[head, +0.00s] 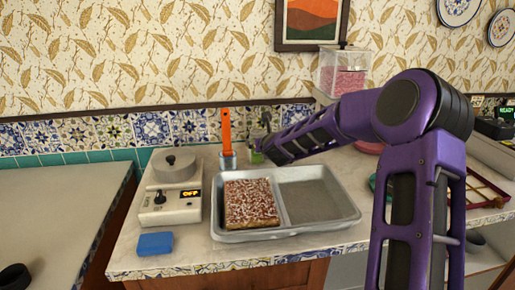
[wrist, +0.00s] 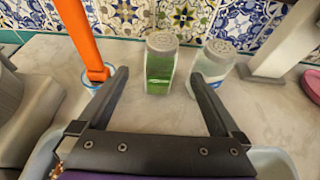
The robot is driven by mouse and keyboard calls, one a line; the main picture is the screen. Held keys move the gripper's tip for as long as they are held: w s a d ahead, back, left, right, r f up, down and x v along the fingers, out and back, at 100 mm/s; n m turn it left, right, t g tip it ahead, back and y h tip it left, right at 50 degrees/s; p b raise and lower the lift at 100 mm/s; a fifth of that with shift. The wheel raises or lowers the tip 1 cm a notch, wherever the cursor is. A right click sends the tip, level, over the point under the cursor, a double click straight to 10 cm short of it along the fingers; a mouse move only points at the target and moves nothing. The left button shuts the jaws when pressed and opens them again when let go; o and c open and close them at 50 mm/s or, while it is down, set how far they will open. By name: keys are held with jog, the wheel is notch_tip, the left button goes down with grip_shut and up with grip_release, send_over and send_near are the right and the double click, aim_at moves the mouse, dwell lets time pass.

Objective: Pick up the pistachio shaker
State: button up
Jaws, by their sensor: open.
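The pistachio shaker (wrist: 160,72) is a clear jar with green contents and a grey perforated lid. It stands upright on the counter near the tiled wall. My gripper (wrist: 158,78) is open and empty, its two fingers pointing toward the shaker. In the wrist view the shaker appears between the fingertips, a little beyond them; I cannot tell whether it is inside their reach. In the head view a green part of the shaker (head: 257,158) shows beside my gripper (head: 264,143), which partly hides it.
A second shaker (wrist: 216,60) with pale contents stands close to the right finger. An orange-handled tool (head: 226,132) in a cup stands left. A metal tray (head: 336,222) with a topped cake (head: 250,203) lies in front. A scale-like appliance (head: 172,205) and blue block (head: 155,243) are left.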

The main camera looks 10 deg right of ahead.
jog(key=x, duration=1)
jog(key=shift+w+p, duration=0.1)
jog(key=shift+p, duration=0.25)
jog(key=shift+d, duration=0.1)
jog(key=shift+c, duration=0.2)
jog(key=shift+r, duration=0.1)
grip_shut()
